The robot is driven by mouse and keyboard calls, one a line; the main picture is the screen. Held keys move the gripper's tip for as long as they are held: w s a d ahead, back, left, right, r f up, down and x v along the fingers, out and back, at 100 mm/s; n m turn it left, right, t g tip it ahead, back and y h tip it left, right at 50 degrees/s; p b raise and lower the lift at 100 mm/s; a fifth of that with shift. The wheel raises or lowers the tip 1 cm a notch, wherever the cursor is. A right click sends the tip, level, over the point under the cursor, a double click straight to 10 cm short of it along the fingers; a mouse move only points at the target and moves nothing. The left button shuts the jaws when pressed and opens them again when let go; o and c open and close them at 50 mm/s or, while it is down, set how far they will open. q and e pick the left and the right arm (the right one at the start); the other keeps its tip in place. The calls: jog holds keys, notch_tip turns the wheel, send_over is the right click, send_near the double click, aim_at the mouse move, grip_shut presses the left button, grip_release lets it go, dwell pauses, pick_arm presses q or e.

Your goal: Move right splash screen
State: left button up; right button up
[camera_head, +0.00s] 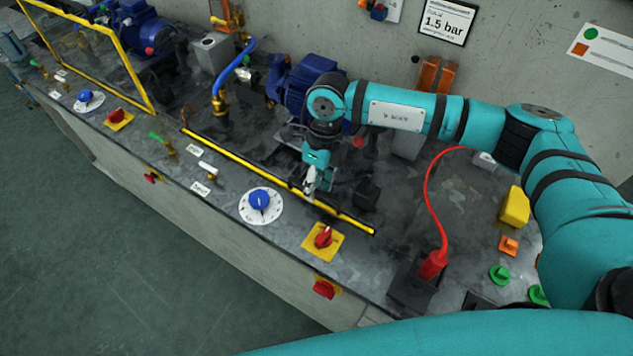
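The right splash screen (252,165) shows as a long yellow edge with a dark strip, running low and slantwise along the bench top. No upright pane shows above it, and I cannot tell how its pane lies. My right gripper (318,190) points down at this yellow edge, right of its middle, and overlaps it in the picture. Its fingers are small and partly hidden, so I cannot tell whether they touch or hold the edge. My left gripper is not in view.
Another splash screen (148,88) stands upright in a yellow frame at the left. A blue dial (260,200) and a red switch (323,238) sit in front of the yellow edge. A blue pump motor (300,78) stands behind. A red plug (433,265) with a cable stands to the right.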

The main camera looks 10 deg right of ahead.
notch_tip(320, 180, up, 12)
jog(key=w+d, duration=0.1)
jog(key=shift+w+d, duration=0.35)
dwell(1.5)
